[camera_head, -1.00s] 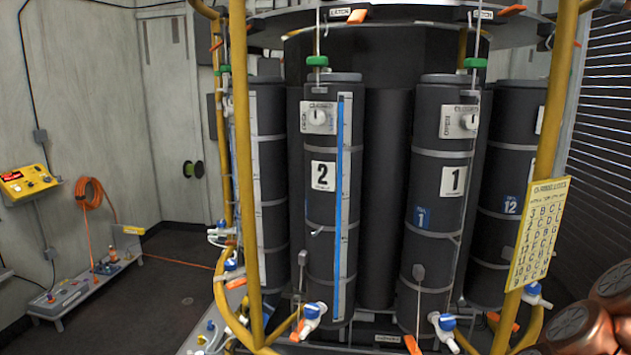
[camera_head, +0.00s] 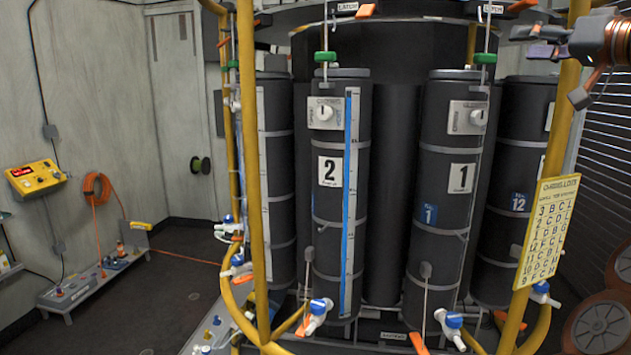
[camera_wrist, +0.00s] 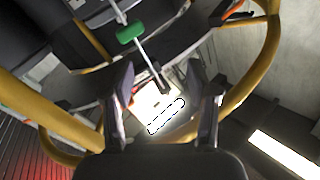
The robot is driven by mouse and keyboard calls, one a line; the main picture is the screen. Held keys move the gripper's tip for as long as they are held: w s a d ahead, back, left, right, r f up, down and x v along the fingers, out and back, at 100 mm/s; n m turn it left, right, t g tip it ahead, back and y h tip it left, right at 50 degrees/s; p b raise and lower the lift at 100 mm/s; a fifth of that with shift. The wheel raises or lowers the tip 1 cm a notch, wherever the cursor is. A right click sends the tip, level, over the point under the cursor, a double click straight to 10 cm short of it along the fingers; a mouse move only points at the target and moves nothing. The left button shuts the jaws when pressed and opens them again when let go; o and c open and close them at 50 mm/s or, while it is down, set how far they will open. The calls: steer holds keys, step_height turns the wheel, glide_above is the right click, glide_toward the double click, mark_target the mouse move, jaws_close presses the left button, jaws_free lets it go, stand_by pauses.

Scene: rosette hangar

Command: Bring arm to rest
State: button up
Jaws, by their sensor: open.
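My gripper (camera_head: 545,42) is at the upper right of the head view, beside the right yellow post and high above the chart. Its two dark fingers point left, apart and with nothing between them. In the wrist view my gripper (camera_wrist: 162,88) shows two spread fingers, also empty. Beyond them are a green handle (camera_wrist: 130,32) on a thin rod and a bright white patch (camera_wrist: 155,105). How far these are from the fingers I cannot tell. My copper-coloured arm links show at the right edge of the head view.
The rosette's dark cylinders, marked 2 (camera_head: 330,171) and 1 (camera_head: 461,178), stand behind yellow posts (camera_head: 247,150). A yellow chart (camera_head: 547,230) hangs at the right. A yellow control box (camera_head: 36,177) is on the left wall.

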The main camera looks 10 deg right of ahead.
steer(key=w+a+f+n+g+y, duration=0.15)
steer(key=a+f+g, duration=0.25)
steer(key=a+f, duration=0.65)
steer(key=w+a+f+g+y, duration=0.15)
steer(key=a+f+g, duration=0.25)
steer(key=a+f, duration=0.7)
steer(key=s+a+f+g+h, duration=0.1)
steer(key=s+a+f+g, duration=0.3)
steer(key=a, duration=0.5)
steer(key=s+a+f+g+h, duration=0.2)
steer(key=s+f, duration=0.5)
steer(key=f, duration=0.3)
steer(key=s+a+f+g+h, duration=0.1)
steer(key=s+f, duration=0.5)
steer(key=f, duration=0.3)
steer(key=s+d+f+g+h, duration=0.2)
steer(key=s+f, duration=0.5)
steer(key=s, duration=0.2)
steer(key=s+d+f+g+h+b, duration=0.1)
steer(key=s+d+f+g+h, duration=0.1)
steer(key=s+f, duration=0.5)
steer(key=shift+s+d+f, duration=0.3)
steer(key=shift+s+d, duration=0.25)
steer(key=shift+s, duration=0.5)
steer(key=shift+o, duration=0.2)
